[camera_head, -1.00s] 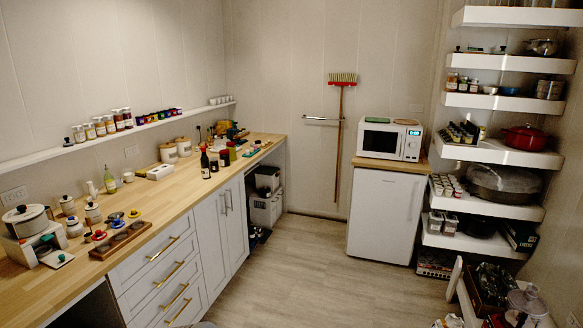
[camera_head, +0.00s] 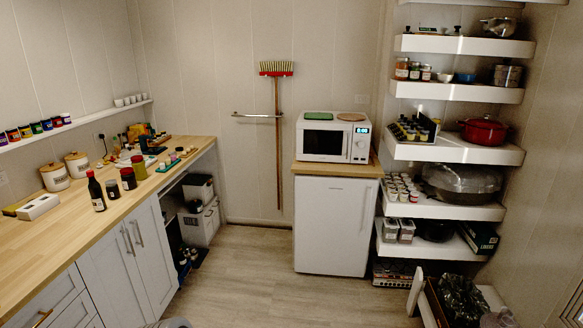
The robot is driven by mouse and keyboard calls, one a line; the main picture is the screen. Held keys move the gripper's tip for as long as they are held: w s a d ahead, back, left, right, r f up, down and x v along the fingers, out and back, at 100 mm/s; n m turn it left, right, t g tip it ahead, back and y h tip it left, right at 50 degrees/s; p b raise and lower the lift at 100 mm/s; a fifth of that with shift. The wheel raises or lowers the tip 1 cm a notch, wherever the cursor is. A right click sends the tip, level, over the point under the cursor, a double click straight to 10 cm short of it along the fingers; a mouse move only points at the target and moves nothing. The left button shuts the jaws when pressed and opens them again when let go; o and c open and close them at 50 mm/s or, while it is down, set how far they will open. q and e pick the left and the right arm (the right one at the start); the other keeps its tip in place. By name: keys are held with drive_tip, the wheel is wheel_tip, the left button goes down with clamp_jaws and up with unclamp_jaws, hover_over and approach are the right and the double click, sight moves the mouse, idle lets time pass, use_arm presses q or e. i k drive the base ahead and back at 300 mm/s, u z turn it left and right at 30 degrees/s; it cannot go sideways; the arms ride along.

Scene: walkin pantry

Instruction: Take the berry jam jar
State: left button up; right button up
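I cannot tell which jar is the berry jam; no label is readable. On the left counter, a dark jar (camera_head: 128,178) and a second dark jar (camera_head: 113,189) stand to the right of a dark bottle (camera_head: 96,191). A green-bodied jar (camera_head: 139,167) with a dark red lid stands just behind them. A few small jars (camera_head: 402,69) stand on an upper shelf at the right. Neither of my grippers shows in the head view.
The wooden counter (camera_head: 60,240) runs along the left wall, with a wall shelf (camera_head: 80,124) above it. A white microwave (camera_head: 333,137) stands on a low white fridge (camera_head: 330,225). White shelves (camera_head: 455,151) fill the right side. The floor (camera_head: 260,270) between is clear.

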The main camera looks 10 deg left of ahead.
sight(129, 179)
drive_tip(key=u, duration=0.05)
drive_tip(key=i, duration=1.95)
drive_tip(key=u, duration=0.6)
drive_tip(key=i, duration=1.7)
drive_tip(key=u, duration=2.05)
drive_tip(key=i, duration=1)
drive_tip(key=u, duration=0.8)
